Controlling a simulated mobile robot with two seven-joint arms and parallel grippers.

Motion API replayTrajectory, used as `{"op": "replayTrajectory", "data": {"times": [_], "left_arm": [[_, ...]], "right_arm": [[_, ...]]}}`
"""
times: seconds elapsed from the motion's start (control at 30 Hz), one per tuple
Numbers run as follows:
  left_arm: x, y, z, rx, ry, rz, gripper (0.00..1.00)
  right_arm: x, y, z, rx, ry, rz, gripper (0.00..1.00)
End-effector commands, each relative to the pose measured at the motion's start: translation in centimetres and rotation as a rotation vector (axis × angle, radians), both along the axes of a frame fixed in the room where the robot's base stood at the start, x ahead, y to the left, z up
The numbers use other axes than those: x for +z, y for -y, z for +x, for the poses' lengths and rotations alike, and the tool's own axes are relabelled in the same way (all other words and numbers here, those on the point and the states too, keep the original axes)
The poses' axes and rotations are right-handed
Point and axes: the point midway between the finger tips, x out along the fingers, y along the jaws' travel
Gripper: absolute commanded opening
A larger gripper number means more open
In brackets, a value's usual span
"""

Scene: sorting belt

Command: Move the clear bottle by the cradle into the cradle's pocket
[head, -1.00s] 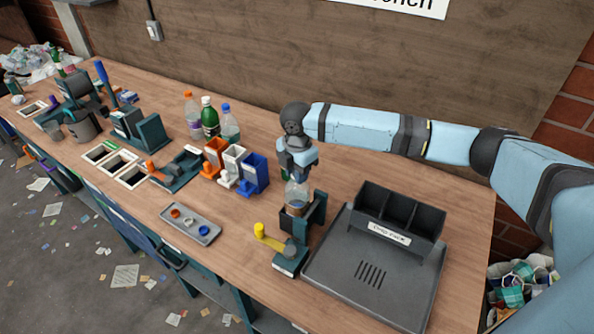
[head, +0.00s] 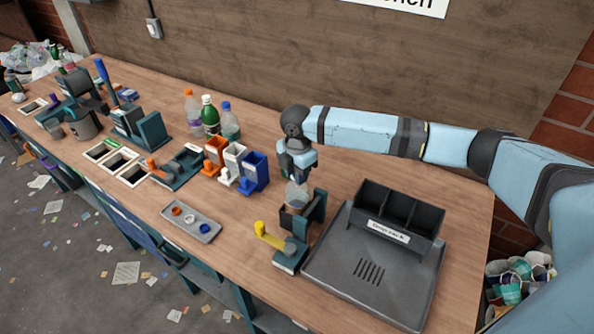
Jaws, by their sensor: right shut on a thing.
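The clear bottle (head: 296,195) is upright under my right gripper (head: 297,172), which is shut on its upper part. The bottle's lower part is at the dark pocket of the cradle (head: 314,213). The cradle has a dark teal frame and a yellow-handled lever (head: 266,237) at its front left. The bottle's base is hidden, so I cannot tell if it rests on the pocket floor. My left gripper is not in view.
Right of the cradle is a grey tray (head: 335,262) with a black compartment rack (head: 425,218). Orange, white and blue bins (head: 255,172) stand to the left. Several bottles (head: 210,115) stand behind them. A small tray of caps (head: 205,235) lies front left.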

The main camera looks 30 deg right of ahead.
Motion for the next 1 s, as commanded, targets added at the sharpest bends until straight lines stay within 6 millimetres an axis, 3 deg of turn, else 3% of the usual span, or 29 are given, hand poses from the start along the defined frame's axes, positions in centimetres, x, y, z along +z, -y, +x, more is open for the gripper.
{"op": "replayTrajectory", "data": {"times": [0.47,0.5,0.6,1.0], "left_arm": [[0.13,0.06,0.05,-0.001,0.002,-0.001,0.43],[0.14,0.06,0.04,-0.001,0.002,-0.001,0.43],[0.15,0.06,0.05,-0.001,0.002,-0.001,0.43],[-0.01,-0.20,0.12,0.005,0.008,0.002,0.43]], "right_arm": [[-0.67,0.01,0.02,0.000,0.001,0.000,0.00],[-0.67,0.00,0.02,0.000,0.001,0.000,0.35],[-0.67,0.01,0.02,0.000,0.001,0.000,0.56],[-0.01,0.01,0.04,0.000,0.002,0.001,0.56]]}}
